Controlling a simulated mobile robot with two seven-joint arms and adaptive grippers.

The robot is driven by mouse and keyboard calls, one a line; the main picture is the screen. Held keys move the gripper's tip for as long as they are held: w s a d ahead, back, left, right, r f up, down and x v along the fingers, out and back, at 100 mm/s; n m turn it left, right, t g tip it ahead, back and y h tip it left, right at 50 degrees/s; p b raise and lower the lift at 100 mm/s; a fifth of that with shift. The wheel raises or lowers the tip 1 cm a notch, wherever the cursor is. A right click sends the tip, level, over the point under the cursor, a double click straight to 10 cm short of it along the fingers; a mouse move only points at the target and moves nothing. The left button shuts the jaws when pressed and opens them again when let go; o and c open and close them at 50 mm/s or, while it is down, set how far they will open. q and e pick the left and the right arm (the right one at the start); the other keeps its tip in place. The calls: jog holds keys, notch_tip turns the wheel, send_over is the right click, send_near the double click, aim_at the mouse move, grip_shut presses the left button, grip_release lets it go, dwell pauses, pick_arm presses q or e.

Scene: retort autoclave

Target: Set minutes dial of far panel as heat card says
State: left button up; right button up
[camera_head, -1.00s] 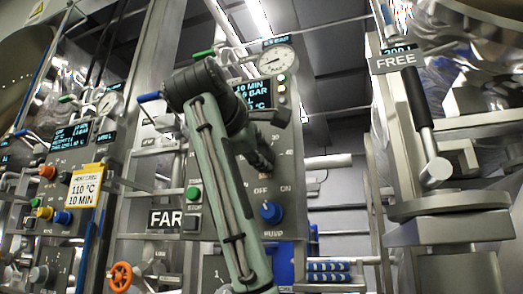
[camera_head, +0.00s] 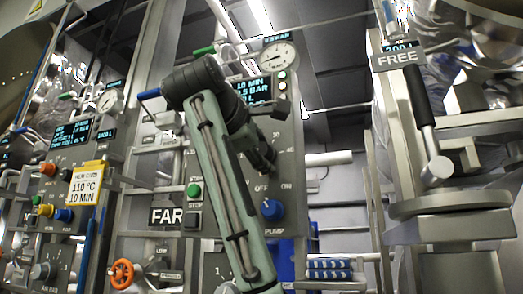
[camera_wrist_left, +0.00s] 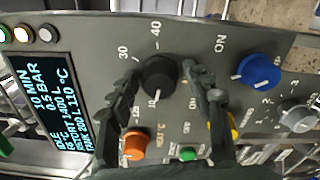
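The heat card (camera_head: 86,184), white with a yellow border, reads 110 °C and 10 MIN. It hangs on the panel at the left. The far panel, with the FAR sign (camera_head: 166,216) beside it, has a lit display (camera_wrist_left: 60,105) whose top line reads 10 MIN. The black minutes dial (camera_wrist_left: 158,74) has marks 10, 30 and 40 around it; its white pointer line is near the 10. My left gripper (camera_head: 263,160) is at this panel. In the left wrist view its fingers (camera_wrist_left: 161,80) stand open on either side of the dial; contact cannot be told. My right gripper is not in view.
A round gauge (camera_head: 278,57) tops the panel. A FREE sign (camera_head: 398,58) and black-handled lever (camera_head: 420,95) stand at the right.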

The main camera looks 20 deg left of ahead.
pick_arm(q)
jog(key=shift+s+r, duration=0.1)
jog(key=shift+s, duration=0.15)
jog(key=s, duration=0.7)
jog(key=shift+a, duration=0.1)
dwell(0.4)
